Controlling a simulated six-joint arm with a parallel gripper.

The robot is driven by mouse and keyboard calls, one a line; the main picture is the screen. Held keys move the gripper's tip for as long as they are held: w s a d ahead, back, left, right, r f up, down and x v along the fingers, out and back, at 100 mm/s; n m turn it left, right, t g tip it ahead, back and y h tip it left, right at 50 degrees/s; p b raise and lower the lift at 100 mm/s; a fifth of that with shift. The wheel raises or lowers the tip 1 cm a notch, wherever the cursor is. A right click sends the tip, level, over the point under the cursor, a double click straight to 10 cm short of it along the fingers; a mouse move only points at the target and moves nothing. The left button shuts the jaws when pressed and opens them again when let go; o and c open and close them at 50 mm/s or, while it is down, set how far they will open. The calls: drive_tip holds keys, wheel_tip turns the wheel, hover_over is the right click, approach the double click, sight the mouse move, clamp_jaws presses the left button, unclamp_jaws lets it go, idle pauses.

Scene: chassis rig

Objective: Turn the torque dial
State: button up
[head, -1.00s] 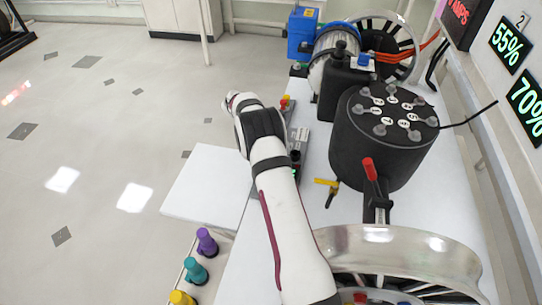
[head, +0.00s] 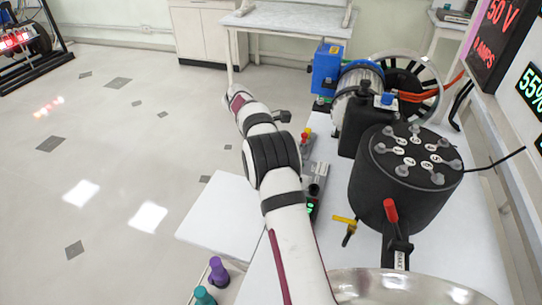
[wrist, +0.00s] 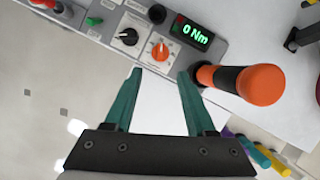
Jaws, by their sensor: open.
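In the wrist view, a grey control panel (wrist: 98,22) runs across the top. It carries an orange dial (wrist: 160,50) just below a green "0 Nm" readout (wrist: 196,32), and a black dial (wrist: 127,37) to the left of the orange one. My gripper (wrist: 160,73) has two teal fingers, spread apart with nothing between them. The orange dial lies just beyond the fingertips, roughly centred between them, and looks apart from them. In the head view, the panel (head: 317,172) shows partly behind my arm, with a green readout (head: 310,208). I cannot make out my fingers there.
An orange and black handle (wrist: 250,83) stands close to the right finger. In the head view, a black drum (head: 405,195) with several terminals, a red-tipped lever (head: 390,210) and a yellow handle (head: 345,220) stand right of the panel. Purple (head: 217,270) and teal (head: 204,296) knobs are at bottom.

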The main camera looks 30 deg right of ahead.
drive_tip(key=v, duration=0.4)
drive_tip(key=shift+a+r, duration=0.1)
drive_tip(key=shift+r, duration=0.15)
drive_tip(key=shift+c, duration=1.1)
drive_tip(key=s+d+f+m+t, duration=0.1)
drive_tip(key=m, duration=0.2)
drive_tip(key=d+f+m+t+y, duration=0.1)
drive_tip(key=m, duration=0.2)
drive_tip(key=s+d+f+m+t+y, duration=0.1)
drive_tip(key=d+m, duration=0.1)
drive_tip(key=m, duration=0.2)
drive_tip(key=shift+s+f, duration=0.35)
drive_tip(key=shift+f, duration=0.05)
clamp_jaws()
drive_tip(key=d+f+m, duration=0.1)
drive_tip(key=f+m, duration=0.1)
drive_tip(key=f, duration=0.1)
drive_tip(key=d+f+m+t, duration=0.1)
drive_tip(key=f+m, duration=0.2)
drive_tip(key=f, duration=0.1)
drive_tip(key=w+d+f+m+t, duration=0.1)
drive_tip(key=f+m, duration=0.2)
drive_tip(key=shift+d+f+y, duration=0.15)
drive_tip(key=shift+d+y, duration=0.1)
drive_tip(key=shift+y, duration=0.15)
